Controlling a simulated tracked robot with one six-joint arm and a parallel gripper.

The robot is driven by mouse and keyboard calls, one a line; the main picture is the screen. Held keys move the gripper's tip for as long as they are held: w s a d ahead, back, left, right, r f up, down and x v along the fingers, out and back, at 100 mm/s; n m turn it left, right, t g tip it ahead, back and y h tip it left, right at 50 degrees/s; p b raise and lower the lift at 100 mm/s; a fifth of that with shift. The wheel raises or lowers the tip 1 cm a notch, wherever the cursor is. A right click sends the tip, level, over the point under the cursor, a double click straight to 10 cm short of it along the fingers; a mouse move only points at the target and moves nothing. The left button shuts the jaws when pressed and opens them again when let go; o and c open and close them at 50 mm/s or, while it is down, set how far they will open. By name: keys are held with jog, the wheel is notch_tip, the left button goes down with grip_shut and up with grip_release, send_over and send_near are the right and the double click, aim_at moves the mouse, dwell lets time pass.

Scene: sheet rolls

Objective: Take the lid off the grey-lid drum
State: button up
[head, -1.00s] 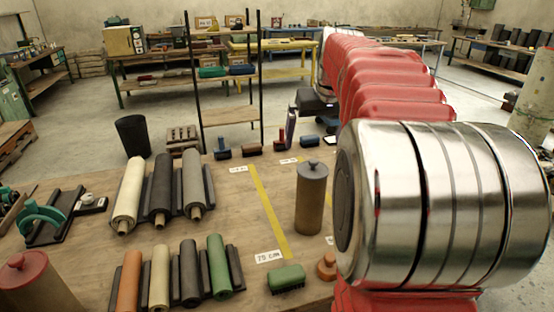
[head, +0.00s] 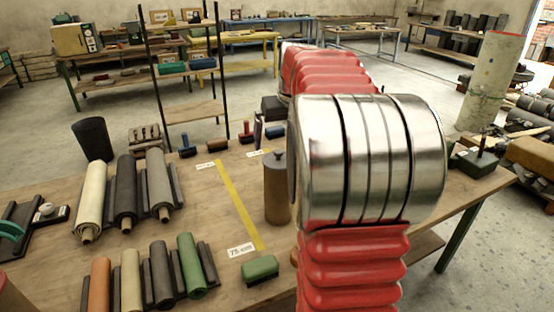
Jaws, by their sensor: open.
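The grey-lid drum (head: 277,195) is a brown upright cylinder on the wooden table, just left of my arm's silver joint. Its dark grey lid with a small knob (head: 278,160) sits on top. My gripper (head: 259,143) shows only in part, small and dark, beyond the drum near the table's far side. It is open and apart from the drum; one finger shows, and my arm hides the rest. A second drum (head: 12,300) is cut off at the lower left edge; its lid is out of view.
Several sheet rolls lie in two rows of cradles, including a cream roll (head: 92,200) and a green roll (head: 192,263). A green brush (head: 260,270) lies in front of the drum. Yellow tape (head: 238,205) crosses the table. A black bin (head: 93,139) stands behind.

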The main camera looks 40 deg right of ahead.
aim_at(280, 153)
jog(key=shift+x, duration=1.35)
jog(key=shift+x, duration=2.6)
jog(key=shift+s+d, duration=0.1)
jog(key=shift+d, duration=0.05)
jog(key=c, duration=1)
jog(key=shift+c, duration=0.2)
notch_tip(280, 153, up, 10)
